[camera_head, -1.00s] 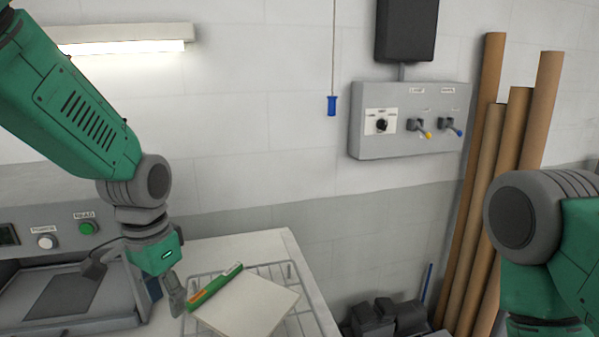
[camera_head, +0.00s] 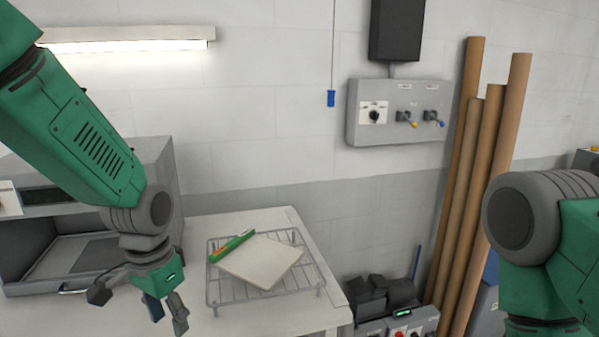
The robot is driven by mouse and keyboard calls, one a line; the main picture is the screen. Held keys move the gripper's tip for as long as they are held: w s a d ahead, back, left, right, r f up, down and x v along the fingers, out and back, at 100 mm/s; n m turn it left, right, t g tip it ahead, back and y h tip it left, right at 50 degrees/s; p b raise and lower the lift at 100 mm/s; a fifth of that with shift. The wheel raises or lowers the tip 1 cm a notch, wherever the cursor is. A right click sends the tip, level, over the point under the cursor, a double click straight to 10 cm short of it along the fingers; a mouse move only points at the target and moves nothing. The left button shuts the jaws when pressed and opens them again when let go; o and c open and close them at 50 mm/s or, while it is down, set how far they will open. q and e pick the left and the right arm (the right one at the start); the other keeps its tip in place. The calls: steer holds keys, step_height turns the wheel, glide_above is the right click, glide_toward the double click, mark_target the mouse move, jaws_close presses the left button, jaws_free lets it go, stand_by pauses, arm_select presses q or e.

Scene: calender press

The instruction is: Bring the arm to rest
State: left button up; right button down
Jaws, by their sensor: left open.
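My left arm comes in from the upper left, its gripper (camera_head: 166,312) hanging over the white table (camera_head: 245,325) in front of the press. Its fingers are apart and nothing shows between them. The gripper is to the left of the wire rack (camera_head: 212,290) and apart from it. A pale square board (camera_head: 262,262) lies on the rack, with a green and orange strip-like object (camera_head: 232,246) along its upper left edge. On the right, part of my right arm shows; its gripper is out of the frame.
The grey press (camera_head: 160,160) stands at the left behind my left gripper. A control box (camera_head: 395,112) and a blue pull handle (camera_head: 331,98) hang at the wall. Tall brown tubes (camera_head: 490,150) lean at the right. Dark items (camera_head: 385,292) stand beyond the table's right edge.

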arm_select(q)
steer(key=s+f+n+b, duration=0.1)
steer(key=s+f+b, duration=0.3)
steer(key=f, duration=0.8)
steer(key=s+f+n+b, duration=0.1)
steer(key=s+f+b, duration=0.2)
steer(key=s+f, duration=0.65)
steer(key=s+a+f+n+b, duration=0.1)
steer(key=s+a+f+b, duration=0.1)
steer(key=s+f, duration=0.4)
steer(key=s+a+f+n+b, duration=0.1)
steer(key=s+a+f+b, duration=0.1)
steer(key=s+f, duration=0.3)
steer(key=shift+s+a+f+n+t+b, duration=0.35)
steer(key=shift+a+f, duration=0.25)
steer(key=shift+f, duration=1.8)
arm_select(e)
step_height(320, 180, down, 12)
steer(key=shift+w+d, duration=0.15)
steer(key=shift+d, duration=0.2)
